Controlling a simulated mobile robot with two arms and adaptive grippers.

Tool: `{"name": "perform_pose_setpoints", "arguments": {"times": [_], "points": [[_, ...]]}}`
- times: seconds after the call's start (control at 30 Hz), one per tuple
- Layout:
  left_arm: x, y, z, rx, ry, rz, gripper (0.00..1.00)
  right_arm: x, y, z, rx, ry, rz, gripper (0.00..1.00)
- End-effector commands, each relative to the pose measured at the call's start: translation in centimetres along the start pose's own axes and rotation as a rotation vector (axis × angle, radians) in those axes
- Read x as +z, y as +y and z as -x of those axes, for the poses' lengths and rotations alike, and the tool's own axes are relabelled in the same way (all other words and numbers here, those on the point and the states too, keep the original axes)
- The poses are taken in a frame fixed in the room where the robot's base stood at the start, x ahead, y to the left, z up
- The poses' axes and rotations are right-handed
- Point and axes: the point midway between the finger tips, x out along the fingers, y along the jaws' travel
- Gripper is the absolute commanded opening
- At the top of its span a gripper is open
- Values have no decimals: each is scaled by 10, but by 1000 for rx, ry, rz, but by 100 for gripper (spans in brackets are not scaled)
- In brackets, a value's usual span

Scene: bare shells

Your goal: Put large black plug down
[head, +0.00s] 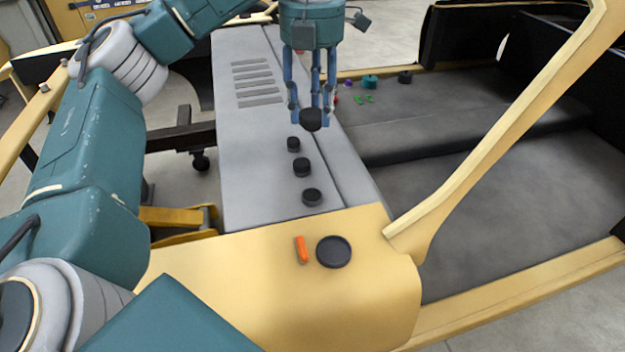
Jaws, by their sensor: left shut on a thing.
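My left gripper (310,100) comes in from the upper left and points down over the grey panel (240,150). It is shut on a large black plug (311,120), a dark round piece at its fingertips. Whether the plug touches the panel below cannot be told. Three smaller-looking black plugs stand in a row on the panel: one (293,144) nearest the gripper, one (302,167) in the middle and one (312,197) closest to me. My right gripper is not in view.
A round black dish (333,252) and an orange piece (301,250) lie on the yellow shell part (270,310). A yellow pillar (510,120) slants across the right. Small teal (370,82), black (405,77) and green (365,99) items lie on the dark floor panel beyond.

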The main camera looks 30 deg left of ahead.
Motion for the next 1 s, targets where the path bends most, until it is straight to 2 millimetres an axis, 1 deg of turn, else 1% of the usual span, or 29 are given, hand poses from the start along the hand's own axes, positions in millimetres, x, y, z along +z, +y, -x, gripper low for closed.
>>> {"name": "perform_pose_setpoints", "arguments": {"times": [0.03, 0.1, 0.2, 0.3, 0.37, 0.43, 0.47, 0.57, 0.6, 0.7, 0.73, 0.87, 1.0], "points": [[-1, 0, -16, -1, 6, -1, 15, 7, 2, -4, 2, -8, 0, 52], [-1, 0, -33, -2, 7, -2, 15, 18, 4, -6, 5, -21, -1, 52], [-1, 0, -57, -2, 7, -1, 15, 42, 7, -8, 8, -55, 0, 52], [-2, 0, -80, -2, 7, -1, 15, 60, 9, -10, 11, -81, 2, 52], [-1, 0, -94, -2, 7, -1, 15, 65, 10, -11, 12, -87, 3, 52], [-2, 0, -109, -2, 6, -1, 15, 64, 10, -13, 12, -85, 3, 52], [-2, 1, -112, 0, 6, 1, 15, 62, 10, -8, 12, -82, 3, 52], [-2, 1, -129, 1, 5, 0, 15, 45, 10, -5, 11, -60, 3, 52], [-1, 1, -134, 1, 3, 0, 15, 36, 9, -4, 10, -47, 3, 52], [0, 1, -142, 1, 1, 0, 15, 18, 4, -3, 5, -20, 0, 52], [0, 1, -144, 1, 1, 0, 15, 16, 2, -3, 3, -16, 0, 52], [-2, 1, -160, 1, 5, -1, 15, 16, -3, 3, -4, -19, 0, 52], [-1, 1, -180, 1, 4, 0, 15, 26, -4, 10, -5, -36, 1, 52]]}}
